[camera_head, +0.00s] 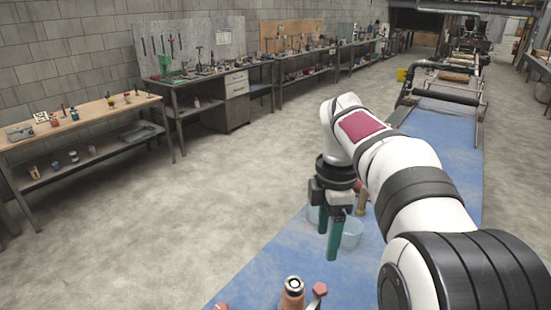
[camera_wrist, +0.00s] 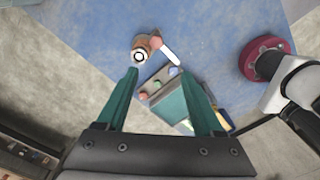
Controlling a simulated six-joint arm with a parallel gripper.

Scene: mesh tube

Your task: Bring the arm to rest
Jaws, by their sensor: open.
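My gripper (camera_head: 328,246) hangs fingers-down from the white arm, above the blue surface (camera_head: 260,278). Its two green fingers are apart, with nothing seen held between them. In the wrist view my gripper (camera_wrist: 158,74) also shows spread fingers. The arm is stretched forward and bent in the head view.
A clear tub (camera_head: 352,233) stands behind the fingers, partly hidden. A copper bottle-like piece (camera_head: 292,294) and a red knob (camera_head: 320,289) are at the bottom edge. A round red object (camera_wrist: 266,60) shows at right in the wrist view. Workbenches (camera_head: 85,124) line the wall, across open floor.

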